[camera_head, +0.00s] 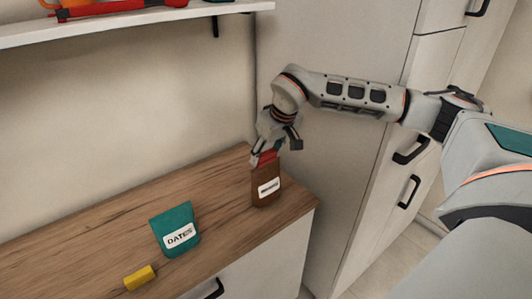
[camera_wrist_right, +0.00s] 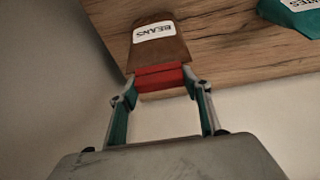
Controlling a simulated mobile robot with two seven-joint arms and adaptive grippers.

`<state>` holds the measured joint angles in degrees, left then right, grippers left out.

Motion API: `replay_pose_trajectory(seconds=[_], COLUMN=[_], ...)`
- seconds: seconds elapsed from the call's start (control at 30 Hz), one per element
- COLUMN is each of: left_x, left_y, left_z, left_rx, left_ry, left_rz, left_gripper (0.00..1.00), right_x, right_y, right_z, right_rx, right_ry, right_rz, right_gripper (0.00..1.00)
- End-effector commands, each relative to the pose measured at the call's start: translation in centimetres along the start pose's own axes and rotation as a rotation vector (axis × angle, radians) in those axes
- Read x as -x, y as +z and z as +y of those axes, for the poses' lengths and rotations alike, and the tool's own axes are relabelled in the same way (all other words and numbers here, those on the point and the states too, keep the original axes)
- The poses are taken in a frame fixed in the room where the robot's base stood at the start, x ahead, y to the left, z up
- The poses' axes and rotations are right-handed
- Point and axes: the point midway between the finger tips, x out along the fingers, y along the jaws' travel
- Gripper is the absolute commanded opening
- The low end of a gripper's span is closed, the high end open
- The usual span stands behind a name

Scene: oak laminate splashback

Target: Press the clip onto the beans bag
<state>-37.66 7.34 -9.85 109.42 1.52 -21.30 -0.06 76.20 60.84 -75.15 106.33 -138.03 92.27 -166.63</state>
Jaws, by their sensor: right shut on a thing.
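The brown beans bag (camera_head: 267,188) stands upright near the right end of the wooden counter, with a white label. In the right wrist view the bag (camera_wrist_right: 157,50) shows its BEANS label upside down. My right gripper (camera_head: 272,153) is above the bag, its fingers shut on the red clip (camera_head: 266,158). In the right wrist view the clip (camera_wrist_right: 160,77) lies between the two fingers, right at the bag's top edge. I cannot tell whether it grips the bag. My left gripper is not in view.
A teal dates bag (camera_head: 174,222) stands to the left on the counter (camera_head: 100,237). A yellow block-like piece (camera_head: 140,277) lies near the front edge. A wall shelf (camera_head: 130,24) is above left, and a tall cabinet (camera_head: 335,160) stands behind on the right.

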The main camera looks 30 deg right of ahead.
Motion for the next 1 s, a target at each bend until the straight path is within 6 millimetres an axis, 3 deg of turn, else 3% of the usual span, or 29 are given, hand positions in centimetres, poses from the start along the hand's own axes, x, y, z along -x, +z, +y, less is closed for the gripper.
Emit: replay_pose_trajectory(seconds=[1.0], left_x=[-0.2], left_y=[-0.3], left_z=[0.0], left_rx=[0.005], left_ry=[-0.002], left_rz=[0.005], left_gripper=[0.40], right_x=[-1.0], right_y=[0.4], right_z=[0.0], right_rx=[0.000], right_ry=[0.000], right_rz=[-0.001], right_gripper=[0.37])
